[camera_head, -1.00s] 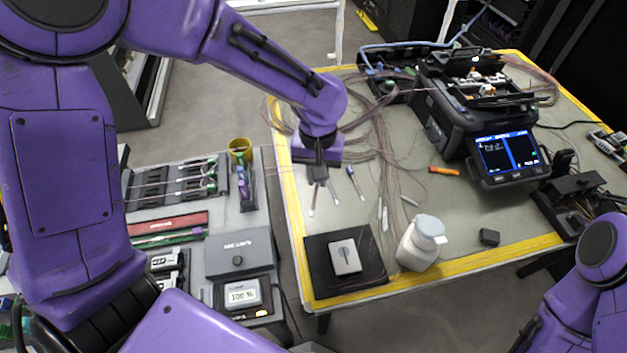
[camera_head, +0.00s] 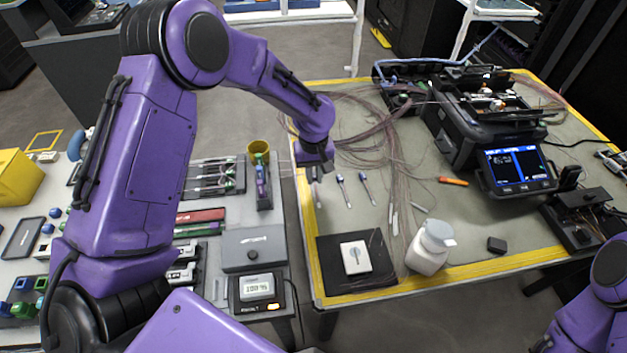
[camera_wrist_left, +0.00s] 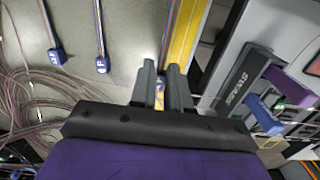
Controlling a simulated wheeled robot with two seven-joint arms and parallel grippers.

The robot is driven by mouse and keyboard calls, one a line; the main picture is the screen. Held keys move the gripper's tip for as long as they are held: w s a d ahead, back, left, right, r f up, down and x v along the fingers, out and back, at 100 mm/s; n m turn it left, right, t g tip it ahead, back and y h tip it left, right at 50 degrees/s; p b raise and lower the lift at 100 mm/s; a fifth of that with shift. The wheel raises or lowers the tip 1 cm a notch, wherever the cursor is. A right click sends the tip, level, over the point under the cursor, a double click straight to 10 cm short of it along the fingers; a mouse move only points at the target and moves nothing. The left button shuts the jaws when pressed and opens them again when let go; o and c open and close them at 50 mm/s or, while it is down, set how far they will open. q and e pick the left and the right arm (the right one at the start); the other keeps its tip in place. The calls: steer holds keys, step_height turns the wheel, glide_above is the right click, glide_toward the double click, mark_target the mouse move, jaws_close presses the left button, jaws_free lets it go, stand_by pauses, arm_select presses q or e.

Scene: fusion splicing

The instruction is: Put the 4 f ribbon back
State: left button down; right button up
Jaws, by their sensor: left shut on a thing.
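My left gripper (camera_head: 317,178) is over the left edge of the big table and is shut on a thin ribbon (camera_head: 318,196), which hangs down from it. In the left wrist view, the fingers (camera_wrist_left: 162,72) pinch a small tag (camera_wrist_left: 159,98); its marking is mostly hidden, so I cannot read which ribbon it is. Two other ribbons with blue tags (camera_head: 341,179) (camera_head: 364,175) lie on the table to the right of the gripper. Their tags also show in the left wrist view (camera_wrist_left: 57,56) (camera_wrist_left: 102,65). My right gripper is out of view.
The splicer (camera_head: 485,125), a white bottle (camera_head: 430,247) and a black pad (camera_head: 330,285) are on the big table. Loose fibres spread across its middle.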

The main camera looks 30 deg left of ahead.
mark_target(314, 177)
arm_select(q)
steer(key=f, duration=0.2)
steer(key=f+p, duration=0.1)
steer(key=f, duration=0.1)
steer(key=shift+w+a, duration=0.15)
steer(key=shift+w, duration=0.25)
steer(key=shift+s+r, duration=0.1)
steer(key=shift+s, duration=0.1)
steer(key=c, duration=1.1)
jaws_free()
steer(key=shift+w+f, duration=0.1)
steer(key=shift+f, duration=0.15)
steer(key=shift+r, duration=0.15)
step_height(314, 177, up, 12)
steer(key=shift+w+a+r+b, duration=0.1)
steer(key=shift+w+r+b, duration=0.05)
steer(key=shift+b, duration=0.55)
